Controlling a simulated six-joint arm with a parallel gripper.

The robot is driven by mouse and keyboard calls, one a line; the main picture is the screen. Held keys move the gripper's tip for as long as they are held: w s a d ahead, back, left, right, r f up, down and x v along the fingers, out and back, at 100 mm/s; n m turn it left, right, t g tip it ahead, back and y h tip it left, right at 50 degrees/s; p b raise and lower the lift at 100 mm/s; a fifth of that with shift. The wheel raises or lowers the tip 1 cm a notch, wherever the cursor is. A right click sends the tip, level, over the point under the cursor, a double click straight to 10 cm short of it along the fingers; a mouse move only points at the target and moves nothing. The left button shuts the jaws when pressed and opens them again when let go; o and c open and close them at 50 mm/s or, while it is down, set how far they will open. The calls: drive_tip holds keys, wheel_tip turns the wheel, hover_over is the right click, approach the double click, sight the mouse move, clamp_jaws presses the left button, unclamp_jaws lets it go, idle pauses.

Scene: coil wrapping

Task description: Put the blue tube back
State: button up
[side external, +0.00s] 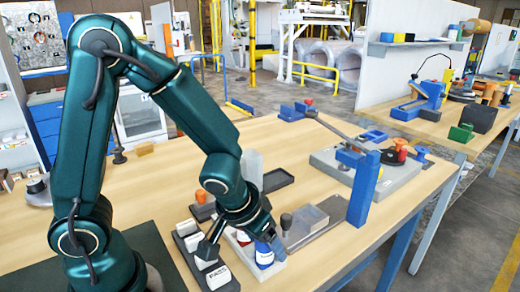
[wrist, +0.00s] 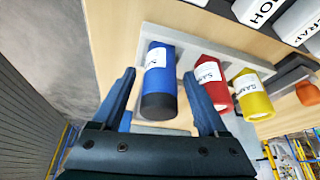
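The blue tube (wrist: 159,85) has a white label and a dark end. In the wrist view it is in line with a red tube (wrist: 211,82) and a yellow tube (wrist: 251,95) at the pale rack (wrist: 150,34); how deep it sits is hidden. In the side view the blue tube (side external: 264,256) is at the front end of that row. My gripper (wrist: 159,74) is open, with one finger on each side of the blue tube and a visible gap to it. My gripper (side external: 242,246) is low over the rack in the side view.
A dark tray of white labelled blocks (side external: 218,277) stands left of the rack. The table's front edge is close by.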

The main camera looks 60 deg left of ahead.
drive_tip(key=shift+r, duration=0.1)
drive_tip(key=shift+r, duration=0.3)
drive_tip(key=s+r+m+h, duration=0.1)
drive_tip(key=s+r+m, duration=0.1)
drive_tip(key=s+r, duration=0.8)
drive_tip(key=shift+a+r+t, duration=0.4)
drive_tip(key=shift+a+r, duration=0.05)
drive_tip(key=shift+r, duration=0.45)
drive_tip(key=shift+s, duration=0.1)
idle(0.8)
